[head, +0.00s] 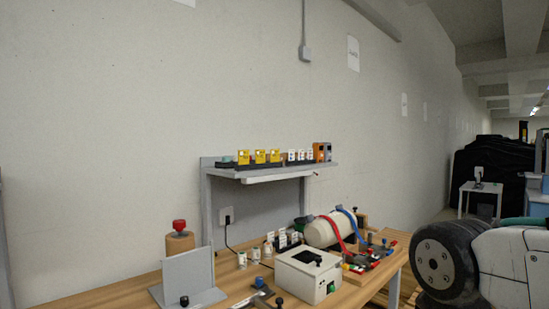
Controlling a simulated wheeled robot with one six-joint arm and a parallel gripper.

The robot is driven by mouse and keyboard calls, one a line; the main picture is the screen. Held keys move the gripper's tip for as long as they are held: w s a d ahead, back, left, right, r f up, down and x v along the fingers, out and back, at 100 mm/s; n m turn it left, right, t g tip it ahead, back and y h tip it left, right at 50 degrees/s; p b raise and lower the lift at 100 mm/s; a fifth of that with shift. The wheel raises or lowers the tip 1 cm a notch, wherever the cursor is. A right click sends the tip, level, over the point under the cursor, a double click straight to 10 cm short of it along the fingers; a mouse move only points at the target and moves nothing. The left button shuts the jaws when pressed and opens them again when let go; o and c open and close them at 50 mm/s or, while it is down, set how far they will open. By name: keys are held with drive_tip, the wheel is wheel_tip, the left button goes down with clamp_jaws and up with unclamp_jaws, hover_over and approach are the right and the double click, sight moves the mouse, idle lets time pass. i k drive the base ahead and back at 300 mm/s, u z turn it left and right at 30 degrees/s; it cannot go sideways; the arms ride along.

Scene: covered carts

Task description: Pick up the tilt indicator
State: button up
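I cannot tell for certain which item is the tilt indicator. Several small yellow labelled pieces (259,157) stand in a dark rack on the raised shelf. Several small white labelled pieces (300,155) stand to the right of them, and an orange device (322,152) is at the shelf's right end. More white labelled pieces (283,241) stand in a dark holder on the table below. My gripper is not in view; a large black-and-white part of my arm fills the lower right.
The wooden table (130,295) holds a grey angled plate (188,272), a brown cylinder with a red knob (180,240), a white box (308,273) and a cream cylinder with red and blue straps (322,232). The shelf (225,174) overhangs the table's back. Black-covered carts (490,170) stand far right.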

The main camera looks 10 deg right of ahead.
sight(260, 154)
drive_tip(key=z, duration=1.75)
drive_tip(key=i, duration=2.3)
drive_tip(key=u, duration=3.25)
